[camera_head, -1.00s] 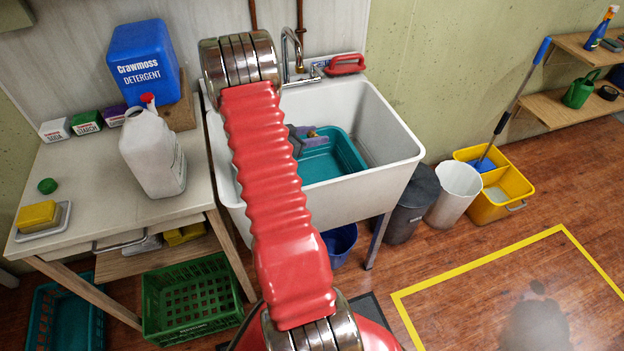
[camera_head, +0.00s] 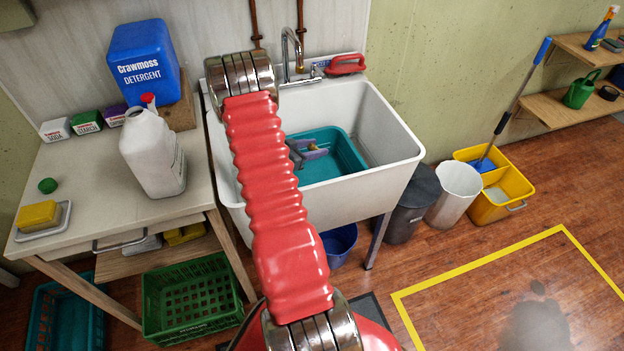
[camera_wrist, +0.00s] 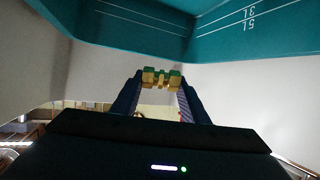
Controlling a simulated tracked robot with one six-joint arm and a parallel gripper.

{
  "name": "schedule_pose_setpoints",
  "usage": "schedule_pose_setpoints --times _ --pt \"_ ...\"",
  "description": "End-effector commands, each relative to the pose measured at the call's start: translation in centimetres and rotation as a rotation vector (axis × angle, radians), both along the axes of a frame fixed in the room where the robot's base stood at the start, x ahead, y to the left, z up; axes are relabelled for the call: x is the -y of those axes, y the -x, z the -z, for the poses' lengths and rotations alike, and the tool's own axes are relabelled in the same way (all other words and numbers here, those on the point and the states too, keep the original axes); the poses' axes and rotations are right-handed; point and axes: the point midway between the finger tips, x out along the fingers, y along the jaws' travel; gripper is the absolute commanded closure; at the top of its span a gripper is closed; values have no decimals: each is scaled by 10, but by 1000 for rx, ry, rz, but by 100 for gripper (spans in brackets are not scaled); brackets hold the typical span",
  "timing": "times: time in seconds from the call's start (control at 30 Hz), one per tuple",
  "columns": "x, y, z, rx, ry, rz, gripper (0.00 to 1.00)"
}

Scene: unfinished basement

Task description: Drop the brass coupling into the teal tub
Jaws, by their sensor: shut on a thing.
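The teal tub (camera_head: 350,153) sits inside the white sink, partly hidden behind my red arm. In the wrist view, its wall with white marks (camera_wrist: 245,30) fills the top of the picture. My gripper (camera_head: 314,148) is over the tub in the head view. It is shut on the brass coupling (camera_wrist: 161,78), which sits between the fingertips in the wrist view and has greenish parts at its edges. In the head view the coupling is only a tiny yellow spot. I cannot tell its exact height relative to the tub's rim.
Bins (camera_head: 453,192) stand right of the sink.

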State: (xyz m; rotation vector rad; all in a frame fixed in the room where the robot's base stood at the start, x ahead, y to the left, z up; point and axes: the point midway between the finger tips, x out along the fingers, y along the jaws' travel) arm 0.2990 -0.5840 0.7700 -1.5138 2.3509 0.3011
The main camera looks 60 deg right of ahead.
Motion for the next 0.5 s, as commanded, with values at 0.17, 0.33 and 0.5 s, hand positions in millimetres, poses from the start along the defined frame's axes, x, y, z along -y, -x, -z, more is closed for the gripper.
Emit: schedule_pose_setpoints --times 0.17,0.33,0.5 --pt "0 0 0 0 0 1 50" --pt "0 0 0 0 0 1 38" --pt "0 1 0 0 0 1 38"
